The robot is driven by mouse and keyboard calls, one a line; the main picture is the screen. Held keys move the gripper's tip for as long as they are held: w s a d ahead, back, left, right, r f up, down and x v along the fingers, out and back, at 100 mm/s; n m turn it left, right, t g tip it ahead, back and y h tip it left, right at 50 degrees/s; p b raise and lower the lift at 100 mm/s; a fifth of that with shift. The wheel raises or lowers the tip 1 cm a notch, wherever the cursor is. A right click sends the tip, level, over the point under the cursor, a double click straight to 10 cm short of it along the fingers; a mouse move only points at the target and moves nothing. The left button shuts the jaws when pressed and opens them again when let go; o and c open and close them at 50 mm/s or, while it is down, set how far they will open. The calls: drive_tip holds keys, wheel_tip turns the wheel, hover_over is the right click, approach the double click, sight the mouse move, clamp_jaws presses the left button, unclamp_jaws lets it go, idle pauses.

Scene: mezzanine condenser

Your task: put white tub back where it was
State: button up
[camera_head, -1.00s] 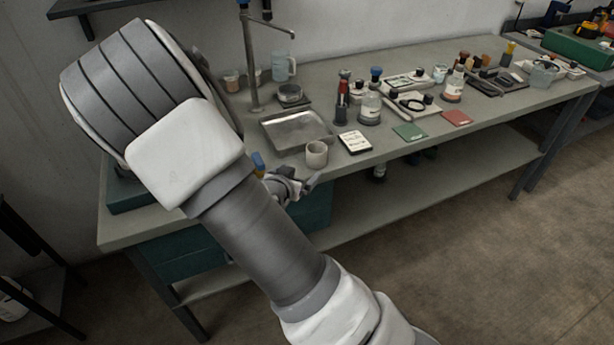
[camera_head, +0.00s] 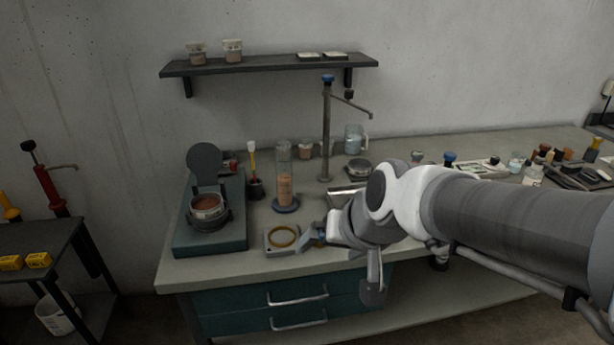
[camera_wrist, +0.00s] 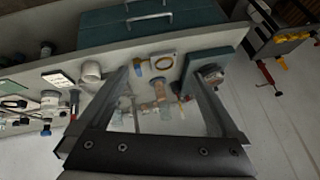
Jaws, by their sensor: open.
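No single thing is clearly the white tub. A pale cup (camera_wrist: 91,72) stands on the bench in the wrist view; my arm hides it in the head view. Two small pale tubs, one at left (camera_head: 197,54) and one at right (camera_head: 233,51), sit on the wall shelf. A white bucket (camera_head: 57,314) stands low under the left table. My gripper (camera_head: 342,266) is open and empty over the bench's front edge, right of a square plate with a yellow ring (camera_head: 282,239). In the wrist view its fingers (camera_wrist: 160,72) are wide apart with nothing between them.
The workbench (camera_head: 215,268) carries a teal unit with a round pan (camera_head: 207,208), a tall clear cylinder (camera_head: 285,178) and a tap stand (camera_head: 326,135). The dark wall shelf (camera_head: 275,65) has free room in its middle. Teal drawers (camera_head: 290,300) are below.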

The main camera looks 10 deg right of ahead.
drive_tip(key=s+d+r+n+h, duration=0.1)
drive_tip(key=s+d+r+h, duration=0.1)
drive_tip(key=s, duration=0.8)
drive_tip(key=shift+d+r+n+g, duration=0.4)
drive_tip(key=shift+d+r, duration=0.15)
drive_tip(key=shift+d, duration=0.15)
drive_tip(key=shift+r, duration=0.15)
drive_tip(key=shift+c, duration=0.3)
